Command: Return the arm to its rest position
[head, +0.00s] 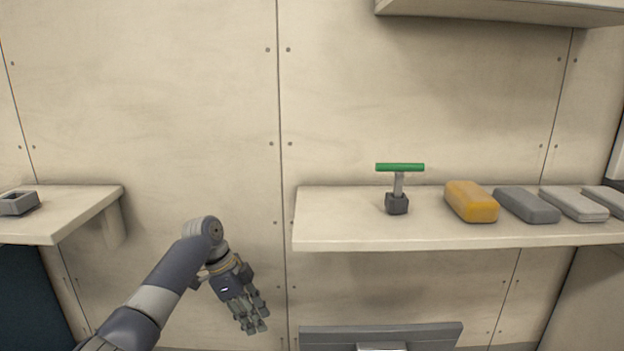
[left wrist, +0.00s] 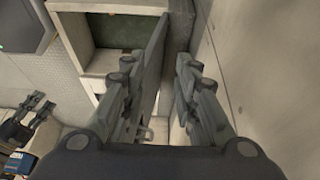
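My left arm comes in from the lower left in the head view. My left gripper (head: 254,318) hangs in front of the pale wall panel, between the two shelves, pointing down and slightly right. In the left wrist view the two fingers (left wrist: 160,90) stand apart with nothing held between them. The gripper touches no shelf or object that I can see. My right gripper is in neither view.
The right shelf (head: 330,238) holds a green-handled T-shaped tool (head: 399,168), a yellow block (head: 471,201) and several grey blocks. The left shelf (head: 85,203) holds a small grey holder (head: 18,203). A grey panel (head: 425,335) is below. The left wrist view shows an open compartment (left wrist: 95,62).

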